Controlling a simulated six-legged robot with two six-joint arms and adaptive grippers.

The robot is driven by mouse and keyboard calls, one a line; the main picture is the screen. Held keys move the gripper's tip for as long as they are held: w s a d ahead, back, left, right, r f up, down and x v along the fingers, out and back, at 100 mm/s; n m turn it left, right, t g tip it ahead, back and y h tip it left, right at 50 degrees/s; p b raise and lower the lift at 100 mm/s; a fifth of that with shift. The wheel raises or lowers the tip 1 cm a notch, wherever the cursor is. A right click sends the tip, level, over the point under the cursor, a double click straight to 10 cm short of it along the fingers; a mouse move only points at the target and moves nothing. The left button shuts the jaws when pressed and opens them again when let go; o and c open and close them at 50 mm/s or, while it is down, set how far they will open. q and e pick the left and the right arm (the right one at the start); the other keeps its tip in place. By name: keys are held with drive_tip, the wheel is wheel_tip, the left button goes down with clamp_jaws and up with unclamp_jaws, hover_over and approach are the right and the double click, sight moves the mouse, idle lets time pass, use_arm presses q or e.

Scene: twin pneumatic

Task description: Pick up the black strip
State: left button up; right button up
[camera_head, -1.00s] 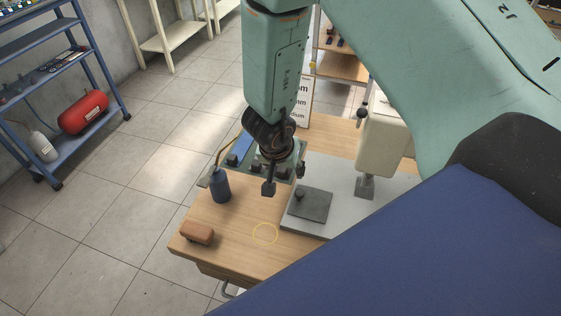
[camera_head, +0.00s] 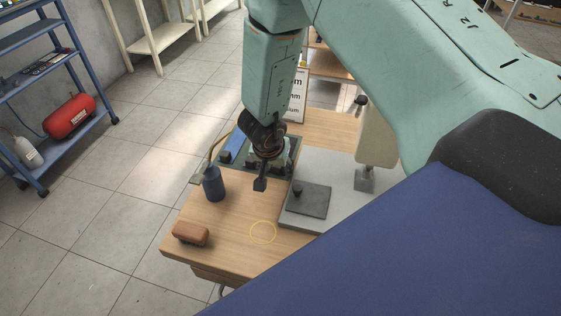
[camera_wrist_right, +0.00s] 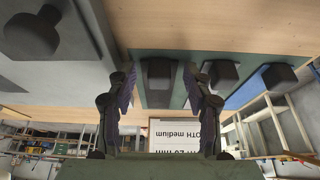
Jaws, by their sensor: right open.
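My right gripper (camera_head: 262,182) hangs over the wooden table, just in front of a green tray (camera_wrist_right: 190,60) that holds several dark blocks. In the right wrist view my right gripper (camera_wrist_right: 163,90) is open, with a finger on each side and nothing held. A dark elongated block (camera_wrist_right: 158,72) shows between the fingers, beyond them on the tray; I cannot tell for certain that it is the black strip. In the head view the gripper partly hides the tray, and a dark block (camera_head: 224,157) shows at the tray's left. My left gripper is not in view.
A blue bottle (camera_head: 213,184) and a brown brush-like block (camera_head: 190,234) stand on the table (camera_head: 225,255) at the left. A grey plate with a knob (camera_head: 310,200) lies on a pale base at the right, beside a cream press (camera_head: 375,140).

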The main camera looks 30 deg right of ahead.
drive_tip(key=shift+d, duration=0.2)
drive_tip(key=shift+c, duration=0.8)
drive_tip(key=shift+a, duration=0.15)
drive_tip(key=c, duration=0.5)
clamp_jaws()
drive_tip(key=shift+r, duration=0.1)
